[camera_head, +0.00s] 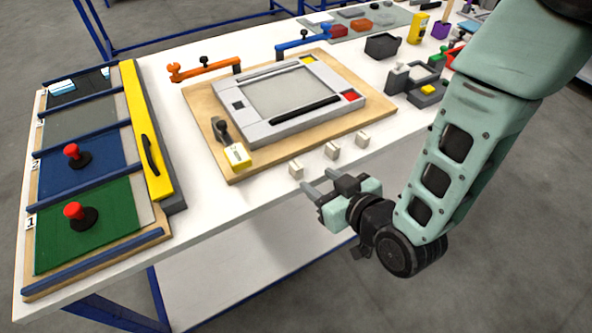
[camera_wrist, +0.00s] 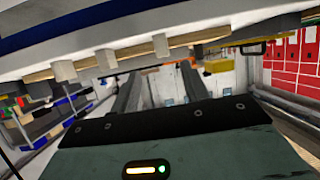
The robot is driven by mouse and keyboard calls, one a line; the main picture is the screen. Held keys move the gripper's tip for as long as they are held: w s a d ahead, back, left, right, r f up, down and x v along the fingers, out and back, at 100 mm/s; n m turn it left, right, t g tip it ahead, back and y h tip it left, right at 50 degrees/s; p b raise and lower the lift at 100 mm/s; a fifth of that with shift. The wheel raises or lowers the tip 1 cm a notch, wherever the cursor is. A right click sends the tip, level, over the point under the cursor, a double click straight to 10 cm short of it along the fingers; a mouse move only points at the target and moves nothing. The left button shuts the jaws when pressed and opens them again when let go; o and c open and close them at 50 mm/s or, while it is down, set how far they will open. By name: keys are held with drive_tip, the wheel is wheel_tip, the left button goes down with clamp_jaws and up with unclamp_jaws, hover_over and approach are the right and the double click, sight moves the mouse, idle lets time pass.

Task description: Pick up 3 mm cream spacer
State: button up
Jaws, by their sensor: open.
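Three small cream spacers stand apart in a row near the table's front edge in the head view: a left one (camera_head: 296,169), a middle one (camera_head: 332,151) and a right one (camera_head: 362,138). I cannot read which one is 3 mm. My gripper (camera_head: 316,182) is open and empty, just in front of the row, with its fingers pointing toward the left and middle spacers. It touches none of them. In the wrist view, which looks upside down, three pale blocks (camera_wrist: 106,60) hang along the upper part, beyond my gripper's dark fingers (camera_wrist: 162,88).
A wooden board (camera_head: 225,165) with a grey frame fixture (camera_head: 290,100) lies behind the spacers. A yellow bar (camera_head: 145,140) and coloured panels (camera_head: 90,225) are at left. Bare white table (camera_head: 225,215) lies at front left.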

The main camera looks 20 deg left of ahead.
sight(299, 167)
drive_tip(key=shift+r+p+x, duration=0.1)
drive_tip(key=shift+p+x, duration=0.5)
drive_tip(key=shift+x, duration=1.15)
drive_tip(key=shift+r+p+x, duration=0.15)
drive_tip(key=shift+p+x, duration=0.4)
drive_tip(key=shift+x, duration=1.15)
drive_tip(key=shift+s+a, duration=0.1)
drive_tip(key=shift+a, duration=0.05)
clamp_jaws()
